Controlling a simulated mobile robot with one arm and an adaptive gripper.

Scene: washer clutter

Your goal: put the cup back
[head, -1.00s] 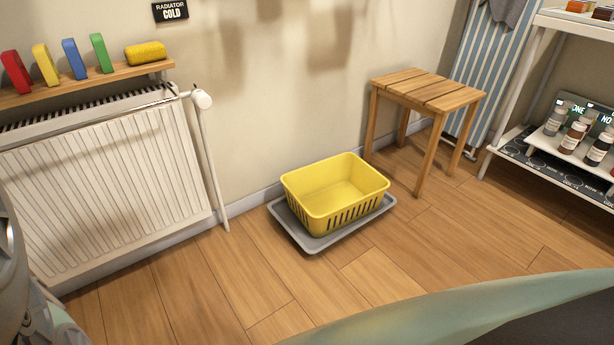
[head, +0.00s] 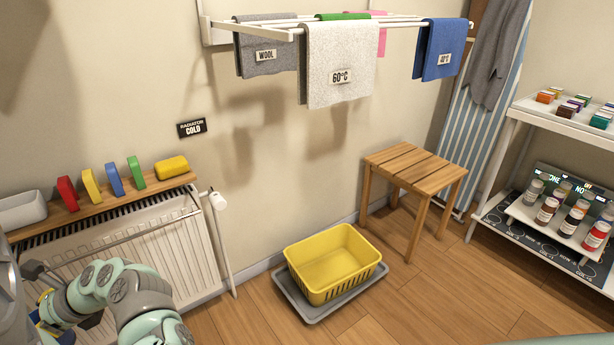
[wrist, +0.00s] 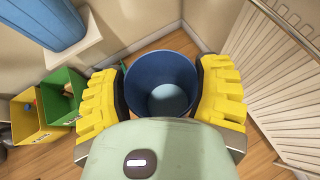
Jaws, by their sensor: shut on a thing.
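In the wrist view, a dark blue cup (wrist: 161,75) with a paler blue bottom sits between the two yellow fingers of my gripper (wrist: 160,95). The fingers are shut on its sides, and I look down into its open top, which appears empty. The lower part of the cup is hidden behind my own pale green wrist housing. In the head view, my arm is at the lower left in front of the radiator (head: 150,262), and the cup cannot be made out clearly there.
A yellow basket (head: 333,262) stands on a grey tray (head: 312,312) on the floor. A wooden stool (head: 415,170) and a shelf unit (head: 512,165) stand right. A wooden shelf (head: 105,207) sits above the radiator. Green (wrist: 65,95) and yellow (wrist: 28,125) bins show in the wrist view.

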